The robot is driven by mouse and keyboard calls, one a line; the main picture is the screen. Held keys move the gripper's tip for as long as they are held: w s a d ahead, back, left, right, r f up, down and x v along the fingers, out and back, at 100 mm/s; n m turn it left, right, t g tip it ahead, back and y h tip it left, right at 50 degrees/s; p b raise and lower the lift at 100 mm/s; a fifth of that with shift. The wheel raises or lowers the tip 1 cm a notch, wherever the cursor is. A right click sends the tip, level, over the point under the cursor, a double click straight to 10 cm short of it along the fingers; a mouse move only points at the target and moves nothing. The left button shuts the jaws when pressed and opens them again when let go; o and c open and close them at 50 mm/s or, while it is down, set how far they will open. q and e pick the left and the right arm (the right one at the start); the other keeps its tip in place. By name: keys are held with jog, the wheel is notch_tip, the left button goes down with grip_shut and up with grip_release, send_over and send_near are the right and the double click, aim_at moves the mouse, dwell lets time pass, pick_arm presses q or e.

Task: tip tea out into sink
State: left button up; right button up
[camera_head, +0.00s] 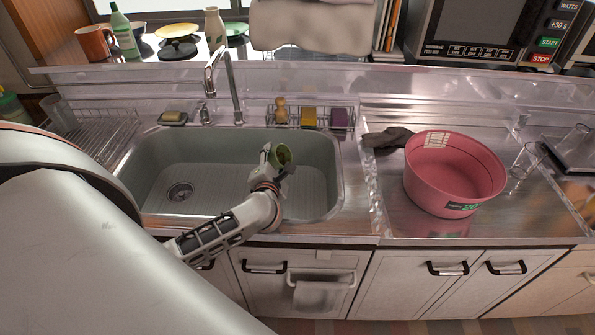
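No stream of liquid shows. The sink (215,187) is a grey basin with a round drain at its left, and its visible bottom looks bare. My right gripper is not in view.
The faucet (230,85) rises behind the sink, next to a wire rack (311,117) with sponges. A dish rack (98,137) is at left.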

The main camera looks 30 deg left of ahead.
pick_arm(q)
jog(key=shift+f+n, duration=0.25)
jog(key=shift+n, duration=0.25)
jog(key=shift+a+f+n+h, duration=0.25)
jog(key=shift+n+h, duration=0.15)
jog(key=shift+h, duration=0.1)
jog(key=a+f+n+h, duration=0.2)
jog(key=a+n, duration=0.1)
jog(key=s+a+f+n+h+b, duration=0.1)
jog(key=n, duration=0.1)
jog(key=shift+a+f+h, duration=0.15)
jog(key=shift+a+h, duration=0.2)
jog(key=shift+h, duration=0.05)
dwell(0.3)
